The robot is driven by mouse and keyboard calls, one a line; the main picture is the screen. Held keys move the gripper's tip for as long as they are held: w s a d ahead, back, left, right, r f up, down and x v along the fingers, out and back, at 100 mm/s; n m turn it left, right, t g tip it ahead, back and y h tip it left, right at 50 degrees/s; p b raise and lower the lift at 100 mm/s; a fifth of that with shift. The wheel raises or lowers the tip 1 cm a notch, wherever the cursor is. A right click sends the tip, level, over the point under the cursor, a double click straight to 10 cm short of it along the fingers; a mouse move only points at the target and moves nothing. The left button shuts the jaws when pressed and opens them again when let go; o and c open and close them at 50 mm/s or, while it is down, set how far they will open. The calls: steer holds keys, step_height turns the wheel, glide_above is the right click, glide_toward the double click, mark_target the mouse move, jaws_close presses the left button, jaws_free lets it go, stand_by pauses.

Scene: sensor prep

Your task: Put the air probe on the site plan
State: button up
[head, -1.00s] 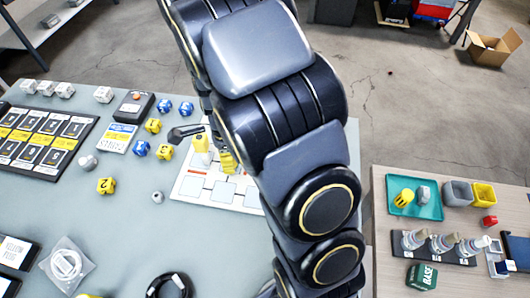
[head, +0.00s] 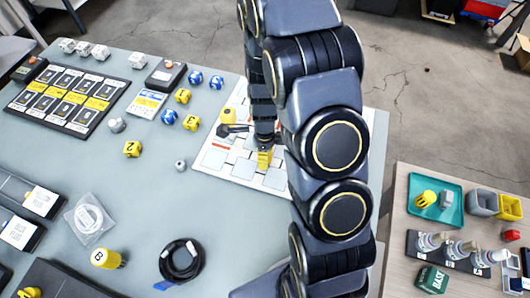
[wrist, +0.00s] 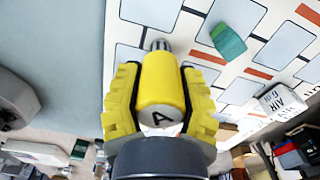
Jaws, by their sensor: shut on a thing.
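My gripper (wrist: 159,84) is shut on a yellow cylindrical probe marked A (wrist: 163,92), its lettered end facing the wrist camera and its metal tip toward the plan. The site plan (head: 216,158) is a white sheet with blue-grey squares and red bars, on the grey-blue table. In the head view my gripper (head: 264,160) is over the plan's lower middle, partly hidden by my arm. I cannot tell whether the probe touches the plan.
In the wrist view a teal piece (wrist: 228,40) and a white block lettered AIR (wrist: 283,101) are on the plan. A yellow cylinder marked B (head: 106,258) and a black cable coil (head: 181,260) are nearer.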

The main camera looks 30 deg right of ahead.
steer(key=shift+f, duration=0.15)
steer(key=o, duration=1)
step_height(320, 180, up, 12)
steer(key=s+a+r+n, duration=0.3)
steer(key=s+r+n, duration=0.3)
steer(key=s+n, duration=0.4)
steer(key=s+a+r+n+g, duration=0.1)
steer(key=s+a+r+n, duration=0.3)
steer(key=s+r+n, duration=0.3)
steer(key=s+n, duration=0.3)
steer(key=n, duration=0.4)
steer(key=shift+a+r+n+g, duration=0.15)
steer(key=shift+r+n+g, duration=0.15)
steer(key=shift+n, duration=0.1)
